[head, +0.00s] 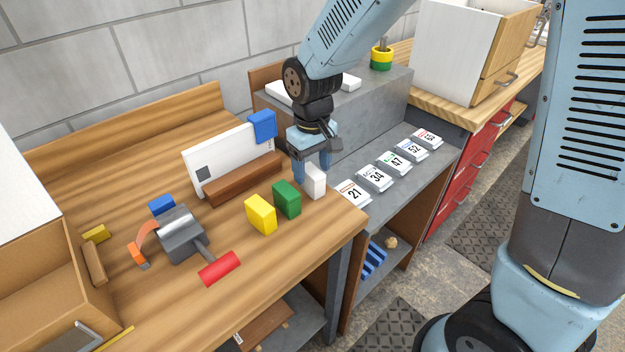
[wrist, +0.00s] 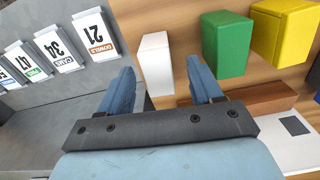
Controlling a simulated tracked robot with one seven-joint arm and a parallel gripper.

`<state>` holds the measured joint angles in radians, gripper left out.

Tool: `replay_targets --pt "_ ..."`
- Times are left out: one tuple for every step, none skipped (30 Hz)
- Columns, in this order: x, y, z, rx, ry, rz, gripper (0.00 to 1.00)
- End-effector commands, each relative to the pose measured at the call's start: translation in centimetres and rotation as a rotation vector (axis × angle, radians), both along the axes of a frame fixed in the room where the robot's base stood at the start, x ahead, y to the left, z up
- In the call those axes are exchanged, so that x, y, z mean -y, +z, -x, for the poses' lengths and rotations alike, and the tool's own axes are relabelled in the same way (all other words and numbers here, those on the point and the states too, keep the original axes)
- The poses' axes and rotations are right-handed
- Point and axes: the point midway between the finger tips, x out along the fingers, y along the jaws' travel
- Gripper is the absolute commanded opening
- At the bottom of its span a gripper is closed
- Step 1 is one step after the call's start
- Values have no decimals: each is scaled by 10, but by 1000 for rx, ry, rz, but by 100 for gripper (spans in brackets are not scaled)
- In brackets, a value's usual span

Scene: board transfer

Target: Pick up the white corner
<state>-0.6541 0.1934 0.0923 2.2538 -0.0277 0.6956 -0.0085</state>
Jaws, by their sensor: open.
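The white corner (head: 315,181) is a small white block standing upright on the wooden workbench near its right edge. It also shows in the wrist view (wrist: 156,64), between and just beyond my fingertips. My gripper (head: 312,172) is open above and around the near side of the block, one finger to each side in the wrist view (wrist: 165,75). I cannot tell whether a finger touches it. A green block (head: 287,199) stands close beside it, with a yellow block (head: 260,214) further along the row.
A white board with a blue corner (head: 262,126) leans in a brown wooden holder (head: 243,180) behind the blocks. A red-handled vise (head: 180,236) is at left. Numbered cards (head: 375,179) lie on the grey shelf at right. The bench's front middle is clear.

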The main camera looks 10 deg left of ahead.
Motion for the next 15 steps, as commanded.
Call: replay_targets --pt "1 -7 0 -1 0 1 65" --pt "1 -11 -1 -2 0 2 65" --pt "1 -17 -1 -3 0 3 65" --pt "1 -22 -2 -2 0 2 65" --pt "2 -25 -2 -2 0 2 65" --pt "1 -31 -2 -2 1 2 65" --pt "1 -34 -2 -2 1 2 65" --pt "1 -37 -2 -2 2 2 65" --pt "1 -40 -2 -2 2 2 65" --pt "0 -42 -2 -1 2 1 65" --pt "0 -43 -2 -1 2 1 65" --pt "0 -44 -2 0 2 0 65" --pt "0 -45 -2 0 2 0 65" --pt "0 -45 -2 0 1 0 65" --pt "0 -45 -2 0 1 0 65"
